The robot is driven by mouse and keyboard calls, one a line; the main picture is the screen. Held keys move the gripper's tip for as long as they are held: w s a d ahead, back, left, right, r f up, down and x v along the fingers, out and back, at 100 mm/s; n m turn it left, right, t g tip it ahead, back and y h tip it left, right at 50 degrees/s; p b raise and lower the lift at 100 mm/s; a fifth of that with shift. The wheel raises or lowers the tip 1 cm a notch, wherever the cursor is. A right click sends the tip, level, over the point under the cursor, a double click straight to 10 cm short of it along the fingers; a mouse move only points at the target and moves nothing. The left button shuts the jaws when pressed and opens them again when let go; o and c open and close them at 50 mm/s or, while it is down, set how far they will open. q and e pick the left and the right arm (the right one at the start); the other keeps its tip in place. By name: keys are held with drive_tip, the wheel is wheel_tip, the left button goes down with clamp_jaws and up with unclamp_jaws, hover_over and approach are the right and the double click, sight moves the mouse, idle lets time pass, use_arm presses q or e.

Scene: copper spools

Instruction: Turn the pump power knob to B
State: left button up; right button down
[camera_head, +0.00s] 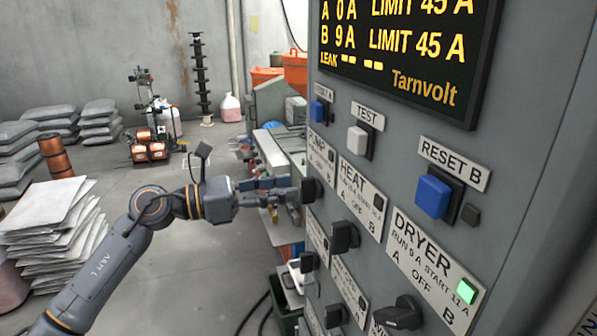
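The pump label (318,150) is on the grey control panel, seen at a steep angle. Its black power knob (312,190) is just below it. My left gripper (293,190) reaches in from the left, with its fingertips at the knob's near side. I cannot tell whether the fingers grip the knob or only touch it. The angle hides which letter the knob points to. The display (400,45) reads A 0 A and B 9 A, each with a limit of 45 A. My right gripper is out of view.
The heat knob (345,236) sits close to the right of my gripper. The dryer knob (400,313) is lower, with a green light lit beside B. A blue reset B button (432,196) and a white test button (357,140) sit above. Stacked sacks (50,230) stand left.

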sight(301, 185)
use_arm(q)
drive_tip(key=p+x, duration=0.1)
drive_tip(key=x, duration=0.2)
drive_tip(key=shift+d+r, duration=0.15)
drive_tip(key=shift+d, duration=0.25)
clamp_jaws()
